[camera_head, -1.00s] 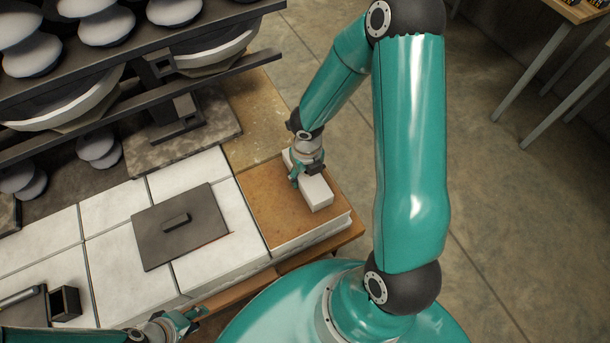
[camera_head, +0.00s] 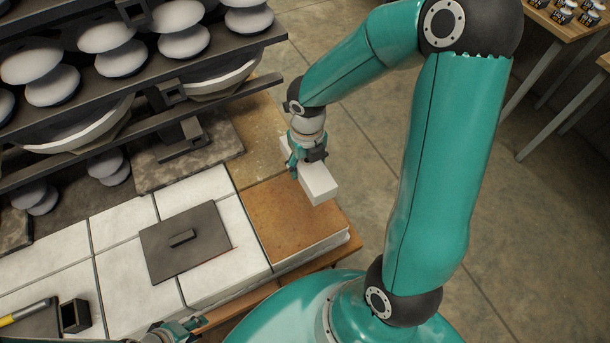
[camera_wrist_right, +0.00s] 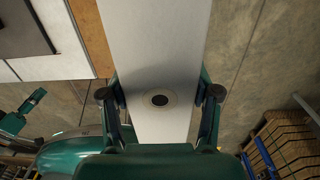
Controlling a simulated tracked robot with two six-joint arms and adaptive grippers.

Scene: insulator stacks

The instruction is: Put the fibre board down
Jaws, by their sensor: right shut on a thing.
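The white board (camera_head: 320,183), which I take as the fibre board, is in my right gripper (camera_head: 305,165). In the right wrist view the pale board (camera_wrist_right: 155,60) lies between the two fingers (camera_wrist_right: 160,95), with a dark round hole near its close end. It is above the brown-topped slab (camera_head: 285,222), at the slab's far right side; the head view suggests that it is clear of the surface. My left gripper (camera_head: 188,328) is low at the front edge of the table; its jaw opening is not clear.
A dark plate with a handle (camera_head: 185,240) lies on white slabs (camera_head: 125,222) left of the brown top. A rack (camera_head: 110,95) with stacked white insulators stands behind. A small black box (camera_head: 75,315) is at the front left. Open floor lies to the right.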

